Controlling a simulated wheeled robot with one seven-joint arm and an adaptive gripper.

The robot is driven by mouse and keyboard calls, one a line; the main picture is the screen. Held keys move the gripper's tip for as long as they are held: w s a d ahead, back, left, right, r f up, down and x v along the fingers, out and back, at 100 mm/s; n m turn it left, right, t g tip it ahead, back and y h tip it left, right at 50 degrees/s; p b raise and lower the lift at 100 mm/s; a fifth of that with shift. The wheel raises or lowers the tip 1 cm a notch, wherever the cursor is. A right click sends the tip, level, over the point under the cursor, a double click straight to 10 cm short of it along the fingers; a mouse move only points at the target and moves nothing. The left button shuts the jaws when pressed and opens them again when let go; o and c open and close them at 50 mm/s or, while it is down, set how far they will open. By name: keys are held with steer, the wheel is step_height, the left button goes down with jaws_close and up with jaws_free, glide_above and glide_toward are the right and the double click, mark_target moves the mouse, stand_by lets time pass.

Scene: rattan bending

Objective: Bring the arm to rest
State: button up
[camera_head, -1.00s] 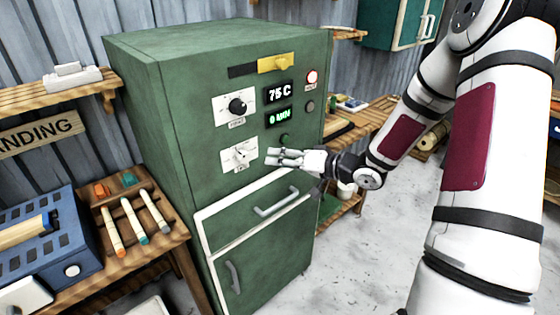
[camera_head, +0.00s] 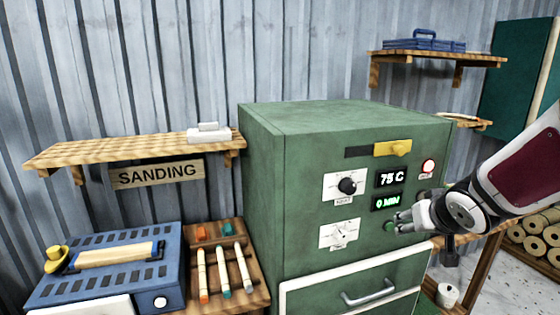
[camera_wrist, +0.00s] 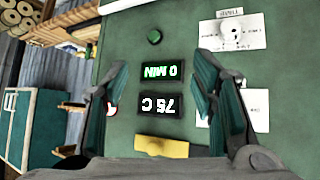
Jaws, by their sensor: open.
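My gripper (camera_head: 404,221) is in front of the right side of the green steam cabinet (camera_head: 330,230), beside the green button (camera_head: 389,227) and just below the display reading 0 MIN (camera_head: 387,202). In the wrist view, the two fingers of my gripper (camera_wrist: 158,75) are spread wide with nothing between them. Both displays and the green button (camera_wrist: 154,37) show between or beyond the fingers there. I cannot tell from the head view whether a fingertip touches the panel.
A yellow slider handle (camera_head: 392,148), a red lamp (camera_head: 429,166) and two dials are on the cabinet front. A drawer handle (camera_head: 369,292) juts out below. A wooden shelf (camera_head: 130,148) hangs above.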

steer(key=s+a+r+g, duration=0.1)
steer(key=s+a+r, duration=0.1)
steer(key=s, duration=0.6)
steer(key=s+a+r+g+y, duration=0.1)
steer(key=s+a+r, duration=0.1)
steer(key=s+a, duration=0.3)
steer(key=s+a+r+n+g, duration=0.1)
steer(key=s+a, duration=0.3)
steer(key=s, duration=0.7)
steer(key=shift+s+r+g+y, duration=0.3)
steer(key=shift+s+r+g, duration=0.1)
steer(key=shift+r, duration=0.25)
steer(key=shift+d, duration=0.1)
